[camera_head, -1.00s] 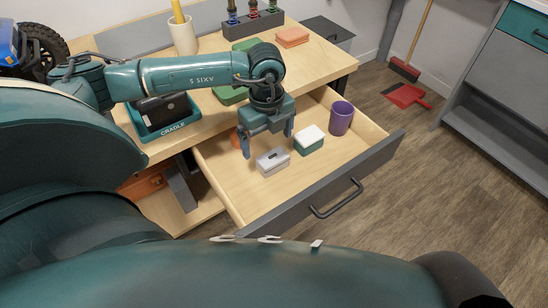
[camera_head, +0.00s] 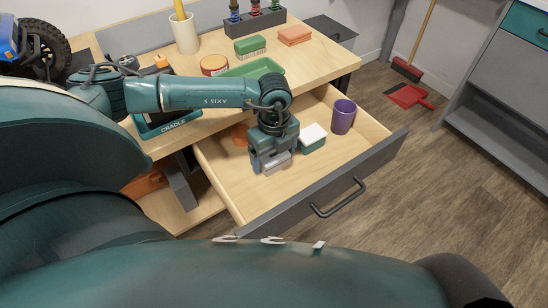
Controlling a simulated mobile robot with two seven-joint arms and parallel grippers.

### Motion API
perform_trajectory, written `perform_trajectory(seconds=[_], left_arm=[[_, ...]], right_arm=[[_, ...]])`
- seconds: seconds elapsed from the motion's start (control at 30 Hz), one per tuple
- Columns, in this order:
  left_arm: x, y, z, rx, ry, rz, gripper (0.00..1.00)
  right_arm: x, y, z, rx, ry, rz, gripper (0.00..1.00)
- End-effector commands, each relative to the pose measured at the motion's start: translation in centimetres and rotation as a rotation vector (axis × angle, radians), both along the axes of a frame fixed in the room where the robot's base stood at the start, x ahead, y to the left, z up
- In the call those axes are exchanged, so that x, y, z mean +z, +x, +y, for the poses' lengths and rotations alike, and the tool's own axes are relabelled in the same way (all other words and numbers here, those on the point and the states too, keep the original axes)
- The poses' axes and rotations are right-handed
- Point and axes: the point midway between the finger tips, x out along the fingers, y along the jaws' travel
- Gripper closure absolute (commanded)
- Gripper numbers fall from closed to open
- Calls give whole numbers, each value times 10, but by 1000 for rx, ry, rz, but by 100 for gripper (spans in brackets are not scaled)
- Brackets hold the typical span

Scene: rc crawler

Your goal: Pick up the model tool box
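The model tool box, a small light grey box (camera_head: 278,163), sits in the open drawer (camera_head: 232,199), low under my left gripper. My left gripper (camera_head: 274,157) points down right over it, with the fingers at or around its sides. The gripper hides most of the box, so I cannot tell whether the fingers touch or squeeze it. My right gripper is not in view.
A white-topped green box (camera_head: 313,138) stands close to the right of the gripper, with a purple cup (camera_head: 343,117) beyond it. An orange round thing (camera_head: 239,134) lies to the left. The drawer front (camera_head: 330,192) borders the near side.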

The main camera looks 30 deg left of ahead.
Motion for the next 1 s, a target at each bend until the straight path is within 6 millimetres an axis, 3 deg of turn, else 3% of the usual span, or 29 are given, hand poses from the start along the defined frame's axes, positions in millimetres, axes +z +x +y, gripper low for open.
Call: perform_trajectory(seconds=[0.47, 0.77, 1.0], left_arm=[[0, 0, 0, 0, 0, 0, 55], [8, 0, 0, 0, -1, -2, 55], [53, 1, 0, 0, -1, -4, 55]], right_arm=[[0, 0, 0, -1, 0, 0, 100], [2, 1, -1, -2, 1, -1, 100], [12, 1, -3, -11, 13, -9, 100]])
